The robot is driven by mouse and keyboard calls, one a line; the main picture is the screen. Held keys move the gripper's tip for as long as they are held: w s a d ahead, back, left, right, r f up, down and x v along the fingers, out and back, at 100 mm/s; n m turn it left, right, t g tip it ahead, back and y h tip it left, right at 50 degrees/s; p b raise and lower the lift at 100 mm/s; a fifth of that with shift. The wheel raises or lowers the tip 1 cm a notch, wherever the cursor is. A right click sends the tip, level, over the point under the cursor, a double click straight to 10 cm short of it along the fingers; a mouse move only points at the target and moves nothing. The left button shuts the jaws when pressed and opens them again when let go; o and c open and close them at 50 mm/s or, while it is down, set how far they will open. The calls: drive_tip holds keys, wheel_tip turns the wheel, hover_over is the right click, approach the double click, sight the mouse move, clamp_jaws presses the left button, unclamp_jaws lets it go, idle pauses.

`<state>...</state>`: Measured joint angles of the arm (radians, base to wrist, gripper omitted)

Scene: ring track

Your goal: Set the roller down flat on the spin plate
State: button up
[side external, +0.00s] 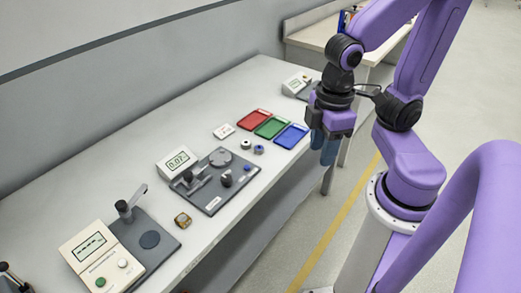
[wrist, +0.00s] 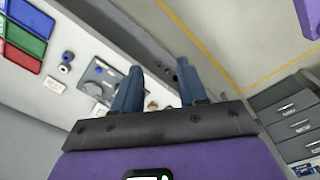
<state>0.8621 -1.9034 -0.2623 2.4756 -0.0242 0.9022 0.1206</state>
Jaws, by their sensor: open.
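A dark grey fixture plate (side external: 212,192) lies on the bench with a round grey disc (side external: 220,157), apparently the spin plate, near its far edge. Nothing rests on that disc. Two small ring-like parts, a white one with a dark centre (side external: 245,144) and a grey-blue one (side external: 259,149), stand on the bench beyond the fixture; I cannot tell which part is the roller. My gripper (side external: 324,152) is open and empty, out past the bench's front edge. In the wrist view my gripper (wrist: 160,68) shows parted fingers that partly hide the fixture (wrist: 122,78).
Red (side external: 254,120), green (side external: 272,127) and blue (side external: 291,136) trays lie beyond the ring parts, near a white card (side external: 224,131). A display box (side external: 177,162) stands behind the fixture. A tester (side external: 101,257) and a small brass-coloured block (side external: 183,219) are nearer the camera.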

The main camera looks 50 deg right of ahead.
drive_tip(key=w+m, duration=0.7)
drive_tip(key=w, duration=0.1)
drive_tip(key=m+h, duration=0.3)
drive_tip(key=m, duration=1.7)
hover_over(259, 148)
drive_tip(key=a, duration=0.2)
wheel_tip(259, 148, down, 18)
drive_tip(key=shift+s+f, duration=0.15)
drive_tip(key=shift+f, duration=0.05)
drive_tip(key=shift+d+x, duration=0.1)
drive_tip(key=shift+x, duration=1.25)
drive_tip(key=shift+d+x, duration=0.15)
drive_tip(key=shift+x, duration=1.25)
drive_tip(key=shift+r, duration=0.1)
drive_tip(key=c, duration=0.7)
clamp_jaws()
